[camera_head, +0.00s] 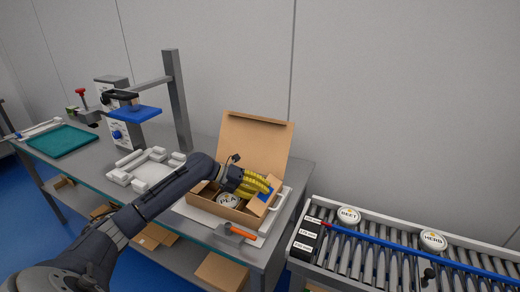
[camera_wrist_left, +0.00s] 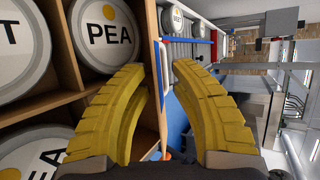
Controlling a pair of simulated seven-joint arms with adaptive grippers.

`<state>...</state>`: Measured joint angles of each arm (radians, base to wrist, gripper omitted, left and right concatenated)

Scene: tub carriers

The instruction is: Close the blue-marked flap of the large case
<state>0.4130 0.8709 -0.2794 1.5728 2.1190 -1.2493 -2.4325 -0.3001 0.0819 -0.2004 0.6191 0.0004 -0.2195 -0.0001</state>
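The large case (camera_head: 205,203) is an open cardboard box holding round tubs, one of them labelled PEA (camera_wrist_left: 108,32). A small flap (camera_head: 260,207) with a blue mark stands raised and tilted at the case's right side. My left gripper (camera_head: 257,186), with yellow fingers, is over the case's right end, beside this flap and partly covering it. In the left wrist view its fingers (camera_wrist_left: 160,78) are apart, with a thin cardboard edge (camera_wrist_left: 162,112) between them; I cannot tell whether they touch it. My right gripper is not in view.
The case's wide back flap (camera_head: 257,145) stands upright. The case rests on a white tray (camera_head: 195,214) with an orange-handled tool (camera_head: 240,232) at its front. A roller conveyor (camera_head: 390,262) with lidded tubs is at right. A clamp stand (camera_head: 176,100) rises behind my left arm.

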